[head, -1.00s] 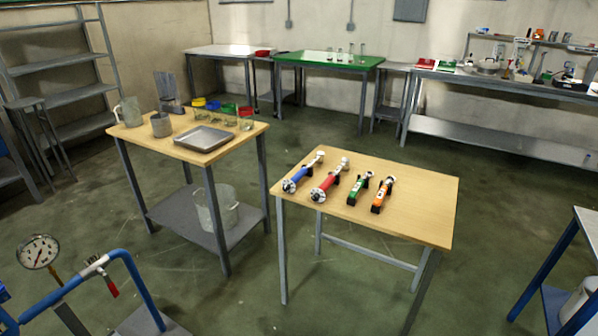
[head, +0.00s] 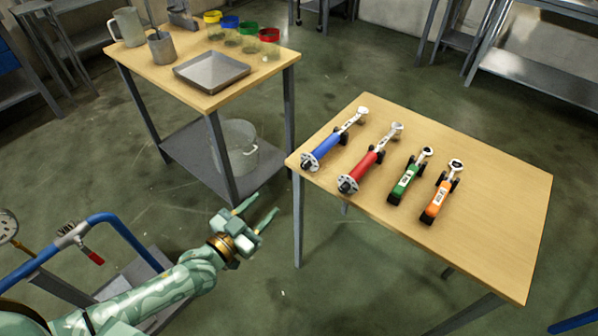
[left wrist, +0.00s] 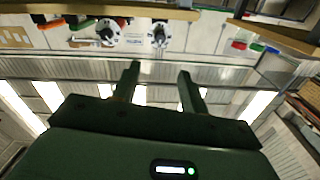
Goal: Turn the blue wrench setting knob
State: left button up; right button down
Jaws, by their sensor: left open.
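The blue wrench (head: 327,146) lies on the wooden table in the head view, its shiny head pointing away. Its setting knob (head: 309,162) is the silver disc at the near end, by the table's left corner. My left gripper (head: 258,210) is open and empty, to the left of the table and apart from the knob. In the left wrist view its two fingers (left wrist: 160,72) are spread with nothing between them. Two round silver knobs show near the top of that view; their wrench colours are hard to tell. My right gripper is not in view.
A red wrench (head: 363,170), a green wrench (head: 405,183) and an orange wrench (head: 437,200) lie to the right of the blue one. The wooden table (head: 490,215) is bare at its right. A second table with a metal tray (head: 211,72) stands behind left.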

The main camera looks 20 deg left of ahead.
aim_at(304, 168)
pick_arm(q)
jog(key=b+x, duration=0.1)
jog(key=x, duration=0.3)
jog(key=b+x, duration=0.1)
jog(key=x, duration=0.4)
jog(key=b+x, duration=0.1)
jog(key=x, duration=0.3)
jog(key=shift+w+d+f+b, duration=0.1)
jog(key=shift+f+b, duration=0.15)
jog(key=shift+b, duration=0.1)
jog(key=shift+w+d+r, duration=0.1)
jog(key=shift+w+d, duration=0.1)
jog(key=shift+w, duration=0.45)
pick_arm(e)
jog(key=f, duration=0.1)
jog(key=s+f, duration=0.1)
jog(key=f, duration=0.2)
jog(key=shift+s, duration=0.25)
pick_arm(q)
grip_shut()
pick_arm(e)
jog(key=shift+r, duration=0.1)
